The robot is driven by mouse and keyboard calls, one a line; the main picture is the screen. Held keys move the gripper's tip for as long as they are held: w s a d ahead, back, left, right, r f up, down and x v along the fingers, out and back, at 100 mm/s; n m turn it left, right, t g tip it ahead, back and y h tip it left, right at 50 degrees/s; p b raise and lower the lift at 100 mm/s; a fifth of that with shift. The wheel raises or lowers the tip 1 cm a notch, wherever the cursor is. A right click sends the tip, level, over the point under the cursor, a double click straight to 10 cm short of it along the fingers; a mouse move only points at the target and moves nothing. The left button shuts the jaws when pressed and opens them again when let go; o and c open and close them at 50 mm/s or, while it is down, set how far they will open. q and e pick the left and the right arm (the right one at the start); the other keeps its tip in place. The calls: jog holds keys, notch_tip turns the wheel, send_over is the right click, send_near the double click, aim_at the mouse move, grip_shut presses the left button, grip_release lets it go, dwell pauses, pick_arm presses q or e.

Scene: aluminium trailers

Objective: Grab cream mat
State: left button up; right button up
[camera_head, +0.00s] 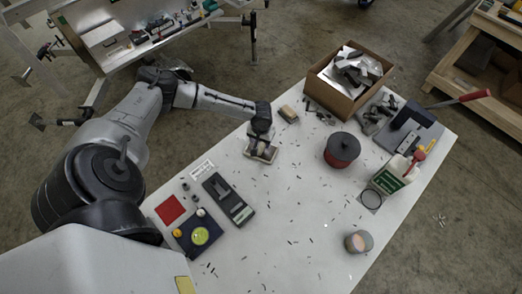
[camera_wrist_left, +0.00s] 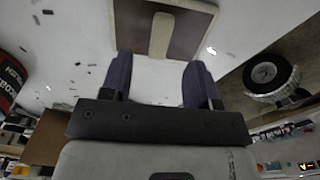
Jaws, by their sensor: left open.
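A flat cream-edged piece (camera_head: 262,157), which I take to be the cream mat, lies on the white table under my left gripper (camera_head: 262,146). In the left wrist view, the piece shows as a brown-grey panel (camera_wrist_left: 190,35) with a cream border and a cream strip across its middle. My left gripper also shows there (camera_wrist_left: 158,78), its two dark fingers apart and pointing at the near edge of the panel. Nothing is seen clamped between them. Whether the fingertips touch it I cannot tell. My right gripper is not in view.
A small tan block (camera_head: 289,114) lies behind the gripper. A cardboard box (camera_head: 341,98), a dark red-banded tin (camera_head: 342,150) and a white-green container (camera_head: 393,176) stand to the right. A dark tool (camera_head: 228,199) and a red square (camera_head: 169,210) lie at front left. Scraps litter the table.

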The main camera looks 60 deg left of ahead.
aim_at(261, 147)
pick_arm(q)
jog(key=shift+a+f, duration=0.15)
jog(key=shift+f, duration=2.7)
grip_shut()
jog(key=shift+r, duration=0.15)
